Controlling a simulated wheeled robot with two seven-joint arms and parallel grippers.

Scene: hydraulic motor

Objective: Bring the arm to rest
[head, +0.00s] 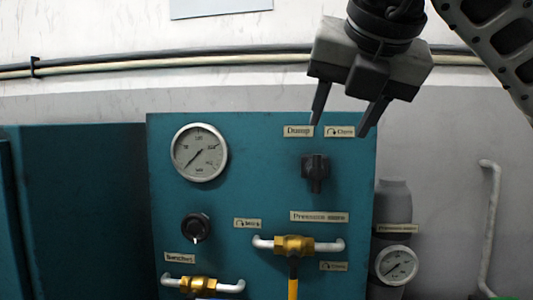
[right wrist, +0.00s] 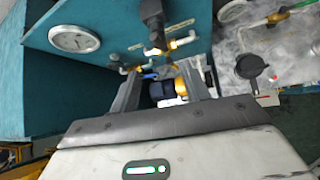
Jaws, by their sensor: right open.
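My right gripper (head: 345,117) is in the upper right of the head view, in front of the teal panel's top edge. Its two fingers are apart with nothing between them. It also shows in the right wrist view (right wrist: 167,82), its fingers pointing away from the camera. Below it in the head view is a black knob (head: 315,172) under the labels "Dump" and "Close". The gripper looks apart from the knob. My left gripper is not in the head view.
The teal panel (head: 262,215) carries a round gauge (head: 200,152), a second black knob (head: 196,227), and brass valves (head: 294,245) (head: 197,284). A grey cylinder with a gauge (head: 397,265) stands to the right. A pipe (head: 110,68) runs along the wall.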

